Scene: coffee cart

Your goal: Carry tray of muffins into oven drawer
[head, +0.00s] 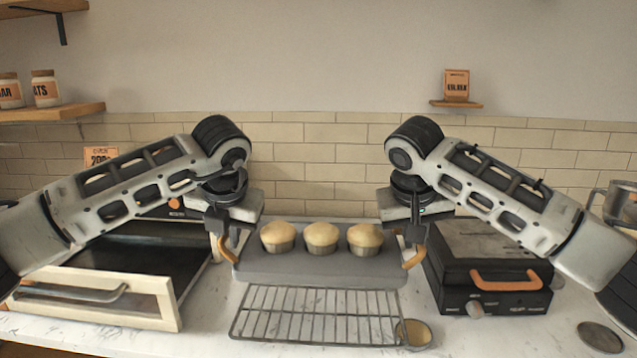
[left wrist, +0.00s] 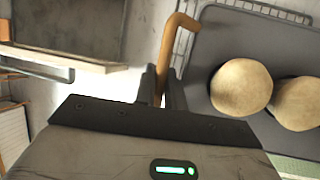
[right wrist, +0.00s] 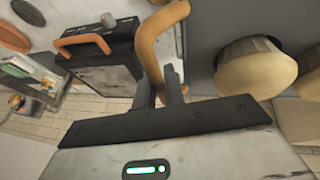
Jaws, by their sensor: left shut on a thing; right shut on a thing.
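A grey tray (head: 318,271) with orange handles at both ends carries three muffins (head: 321,238) in a row. It is behind and partly above the wire rack (head: 316,314). My left gripper (head: 222,238) is shut on the tray's left handle (left wrist: 177,45). My right gripper (head: 413,238) is shut on its right handle (right wrist: 160,45). The oven drawer (head: 98,297), with a cream front and a metal handle, is pulled out at the left, and its dark interior shows empty. The tray's underside is hidden, so I cannot tell its height above the counter.
A black press grill (head: 490,270) with an orange handle stands right of the tray. A small round cup (head: 413,333) sits at the rack's right front corner. A dark disc (head: 599,336) lies at the far right. Shelves with jars (head: 46,88) hang at the upper left.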

